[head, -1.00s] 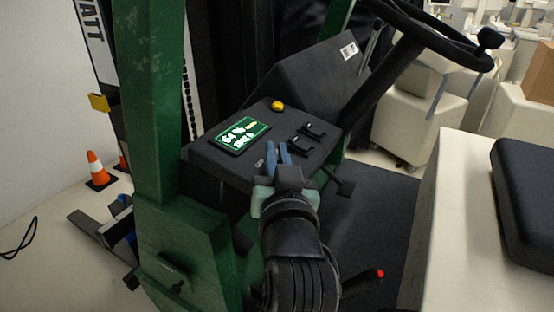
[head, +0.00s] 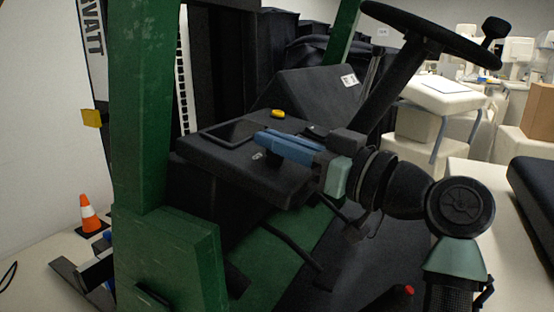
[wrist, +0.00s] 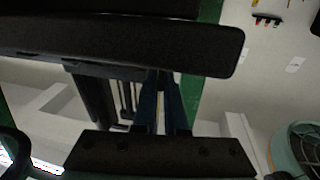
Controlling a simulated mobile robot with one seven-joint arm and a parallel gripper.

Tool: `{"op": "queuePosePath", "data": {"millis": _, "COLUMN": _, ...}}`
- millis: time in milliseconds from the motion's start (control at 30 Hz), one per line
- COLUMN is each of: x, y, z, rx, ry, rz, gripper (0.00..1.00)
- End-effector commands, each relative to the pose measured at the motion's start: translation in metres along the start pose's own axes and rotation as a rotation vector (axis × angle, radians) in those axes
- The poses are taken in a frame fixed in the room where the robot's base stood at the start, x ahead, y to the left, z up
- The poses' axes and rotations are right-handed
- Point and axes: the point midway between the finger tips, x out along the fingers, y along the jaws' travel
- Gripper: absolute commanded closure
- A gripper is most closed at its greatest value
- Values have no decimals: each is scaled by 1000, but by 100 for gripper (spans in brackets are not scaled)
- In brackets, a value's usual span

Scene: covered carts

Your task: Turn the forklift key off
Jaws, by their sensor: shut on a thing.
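The dark control panel (head: 222,157) of the green forklift (head: 146,110) is left of centre in the head view. Its display (head: 231,132) is dark. My gripper (head: 262,140) reaches in from the right, its blue fingers lying nearly level at the panel's front. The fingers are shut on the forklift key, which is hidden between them. In the wrist view the two blue fingers (wrist: 161,85) point up to the dark panel edge (wrist: 120,45), with their tips close together beneath it. A small silver piece (head: 257,155) shows on the panel below the fingers.
A yellow button (head: 278,114) sits on the panel behind my fingers. The steering wheel (head: 430,35) and its column rise at the upper right. The pale body with a dark seat (head: 533,190) is at the right. An orange cone (head: 88,214) stands at the left.

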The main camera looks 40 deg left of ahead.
Motion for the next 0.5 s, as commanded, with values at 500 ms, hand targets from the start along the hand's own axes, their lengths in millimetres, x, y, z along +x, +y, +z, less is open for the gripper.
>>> {"op": "queuePosePath", "data": {"millis": 500, "x": 1, "y": 0, "z": 2, "rx": -17, "ry": -4, "rz": -190, "gripper": 100}}
